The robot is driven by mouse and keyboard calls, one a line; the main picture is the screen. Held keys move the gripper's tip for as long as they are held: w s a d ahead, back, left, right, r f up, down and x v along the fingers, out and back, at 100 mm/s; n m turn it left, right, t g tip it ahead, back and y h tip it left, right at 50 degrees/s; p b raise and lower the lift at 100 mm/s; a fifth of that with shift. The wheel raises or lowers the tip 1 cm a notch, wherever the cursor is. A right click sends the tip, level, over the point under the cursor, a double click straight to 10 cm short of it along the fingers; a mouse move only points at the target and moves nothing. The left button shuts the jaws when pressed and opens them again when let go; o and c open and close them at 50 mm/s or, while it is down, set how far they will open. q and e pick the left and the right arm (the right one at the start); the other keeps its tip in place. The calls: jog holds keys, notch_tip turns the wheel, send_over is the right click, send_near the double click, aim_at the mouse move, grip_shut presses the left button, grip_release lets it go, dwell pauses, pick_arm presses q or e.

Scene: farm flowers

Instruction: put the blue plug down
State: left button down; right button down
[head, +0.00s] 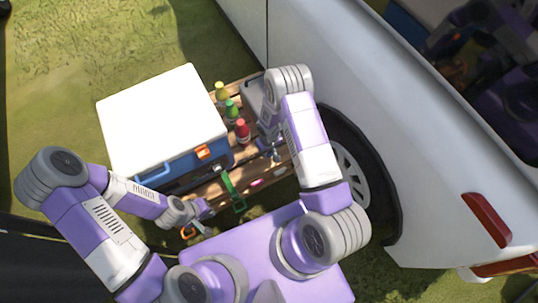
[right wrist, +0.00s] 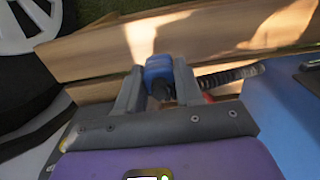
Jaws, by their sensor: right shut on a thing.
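The blue plug (right wrist: 158,72) is between the two fingers of my right gripper (right wrist: 157,88) in the right wrist view, with a dark ribbed cable (right wrist: 230,75) running off to the right. The fingers are shut on the plug, over wooden planks. In the head view my right gripper (head: 273,152) is over the wooden slatted surface (head: 205,191), beside the red bottle; the plug is too small to make out there. My left gripper (head: 207,219) is at the near left edge of the slats, its fingers looking apart and empty.
A white-lidded blue cooler (head: 160,115) stands on the left. Yellow, green and red (head: 242,131) bottles stand beside it. A green tool-like object (head: 232,190) lies on the slats. A white car (head: 400,110) with its wheel (head: 350,180) closes off the right side.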

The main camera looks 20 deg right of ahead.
aim_at(269, 155)
notch_tip(269, 155, down, 4)
jog(key=shift+r+b, duration=0.2)
jog(key=shift+b, duration=0.5)
jog(key=shift+r, duration=0.1)
jog(key=shift+f, duration=0.6)
jog(key=c, duration=0.7)
grip_release()
jog(key=shift+c, duration=0.2)
